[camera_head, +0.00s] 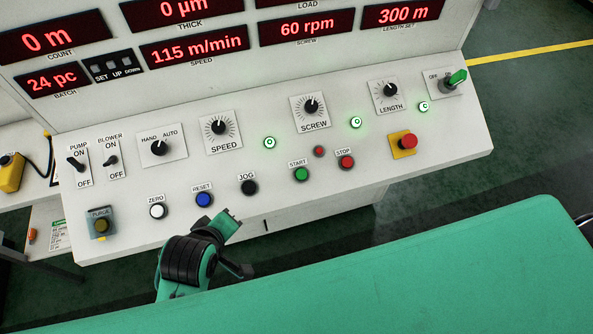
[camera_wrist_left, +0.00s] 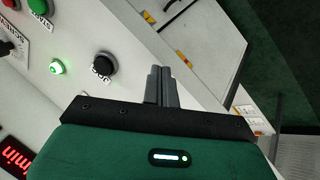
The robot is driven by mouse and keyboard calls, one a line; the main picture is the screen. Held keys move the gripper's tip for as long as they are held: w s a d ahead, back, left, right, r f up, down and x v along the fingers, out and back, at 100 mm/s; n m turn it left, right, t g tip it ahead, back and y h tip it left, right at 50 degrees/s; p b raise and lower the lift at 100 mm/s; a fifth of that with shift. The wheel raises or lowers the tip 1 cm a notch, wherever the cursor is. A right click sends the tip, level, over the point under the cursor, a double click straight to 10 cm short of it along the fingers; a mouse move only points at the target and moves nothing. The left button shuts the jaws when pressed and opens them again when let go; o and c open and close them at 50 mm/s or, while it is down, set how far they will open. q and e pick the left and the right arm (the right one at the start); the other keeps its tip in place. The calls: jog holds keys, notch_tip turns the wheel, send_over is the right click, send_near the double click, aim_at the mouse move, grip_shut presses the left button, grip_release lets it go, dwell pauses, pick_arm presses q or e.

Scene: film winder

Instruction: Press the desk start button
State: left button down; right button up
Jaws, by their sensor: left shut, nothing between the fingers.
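The green START button (camera_head: 302,174) sits on the sloped white desk panel (camera_head: 262,205), under its START label. It also shows at the top left edge of the left wrist view (camera_wrist_left: 38,6). My left gripper (camera_head: 232,216) is at the desk's front edge, below and left of START, nearest the black JOG button (camera_head: 249,187). Its fingers are together and empty, also in the left wrist view (camera_wrist_left: 161,72), where JOG (camera_wrist_left: 103,63) lies just left of the fingertips. The gripper is apart from START. My right gripper is not in view.
A red STOP button (camera_head: 347,162) and a small red lamp (camera_head: 319,151) sit right of START. The blue RESET (camera_head: 204,199) and white ZERO (camera_head: 157,211) buttons are to the left. A red emergency button (camera_head: 409,141) is at the right. Knobs and switches line the panel behind.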

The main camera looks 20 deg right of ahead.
aim_at(301, 174)
pick_arm(q)
jog(key=w+d+r+n+t+h, duration=0.1)
jog(key=d+r+n, duration=0.3)
jog(key=d, duration=0.5)
jog(key=w+d+r+n+t+h, duration=0.1)
jog(key=d+r+n+t+h, duration=0.1)
jog(key=d+r, duration=0.6)
jog(key=d+n+h, duration=0.1)
jog(key=d+n, duration=0.1)
jog(key=shift+r+n+h, duration=0.15)
jog(key=shift+n+h, duration=0.15)
jog(key=shift+h, duration=0.1)
jog(key=w+f+b, duration=0.1)
jog(key=f+b, duration=0.1)
jog(key=w+f+b, duration=0.1)
jog(key=f+b, duration=0.1)
jog(key=f, duration=0.1)
jog(key=w+f+b, duration=0.1)
jog(key=f+b, duration=0.1)
jog(key=shift+w+a+f, duration=0.1)
jog(key=shift+w+f, duration=0.3)
jog(key=shift+f, duration=0.05)
jog(key=shift+f, duration=0.1)
dwell(0.9)
jog(key=shift+w+f, duration=0.15)
jog(key=shift+f, duration=0.15)
